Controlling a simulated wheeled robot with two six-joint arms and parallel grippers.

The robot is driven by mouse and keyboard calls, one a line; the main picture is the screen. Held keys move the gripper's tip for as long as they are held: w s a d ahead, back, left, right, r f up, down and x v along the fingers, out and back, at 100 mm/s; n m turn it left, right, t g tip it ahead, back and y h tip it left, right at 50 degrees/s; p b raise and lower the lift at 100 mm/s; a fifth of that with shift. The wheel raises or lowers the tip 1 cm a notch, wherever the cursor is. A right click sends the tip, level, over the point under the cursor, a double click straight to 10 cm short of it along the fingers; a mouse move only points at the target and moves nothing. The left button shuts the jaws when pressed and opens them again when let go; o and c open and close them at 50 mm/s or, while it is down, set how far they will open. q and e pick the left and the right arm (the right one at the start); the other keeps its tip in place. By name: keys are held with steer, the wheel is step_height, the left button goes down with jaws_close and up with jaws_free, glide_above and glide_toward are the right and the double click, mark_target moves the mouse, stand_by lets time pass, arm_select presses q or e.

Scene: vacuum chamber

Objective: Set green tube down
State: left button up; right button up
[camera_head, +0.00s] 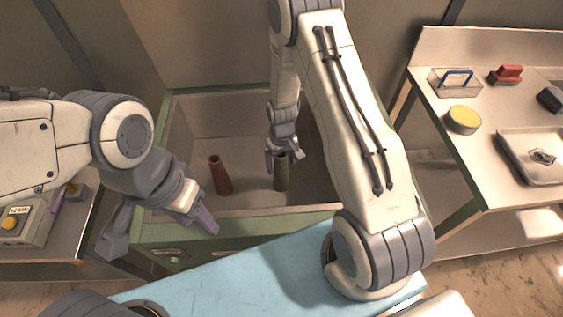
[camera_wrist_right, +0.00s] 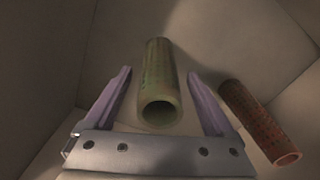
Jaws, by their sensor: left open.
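The green tube (camera_head: 282,174) stands upright, or nearly so, inside the green-rimmed chamber (camera_head: 240,219). My right gripper (camera_head: 284,160) reaches down to it from above. In the right wrist view the green tube (camera_wrist_right: 160,80) lies between the two fingers of my right gripper (camera_wrist_right: 160,85), with a gap on each side, so the gripper is open and not clamped on it. A reddish-brown tube (camera_head: 220,175) stands in the chamber to the left; it also shows in the right wrist view (camera_wrist_right: 258,120). My left gripper (camera_head: 160,232) is open and empty at the chamber's front left.
The chamber walls rise around both tubes. A bench at right holds a yellow round item (camera_head: 463,119), a red-handled item (camera_head: 507,75), a blue-handled item (camera_head: 456,78) and a tray (camera_head: 535,160). A control box (camera_head: 22,225) is at left.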

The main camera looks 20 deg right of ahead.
step_height(320, 180, up, 12)
steer(key=s+a+r+n, duration=0.3)
steer(key=s+a+r, duration=0.4)
steer(key=a+r, duration=0.25)
steer(key=s+a+r+n, duration=0.1)
steer(key=s+a+r, duration=0.1)
steer(key=s, duration=0.6)
steer(key=s+a+r+n+y, duration=0.1)
steer(key=s+a+r+n, duration=0.1)
steer(key=s, duration=0.6)
steer(key=shift+s+a+r+b, duration=0.35)
steer(key=shift+r+b, duration=0.1)
steer(key=shift+r, duration=0.35)
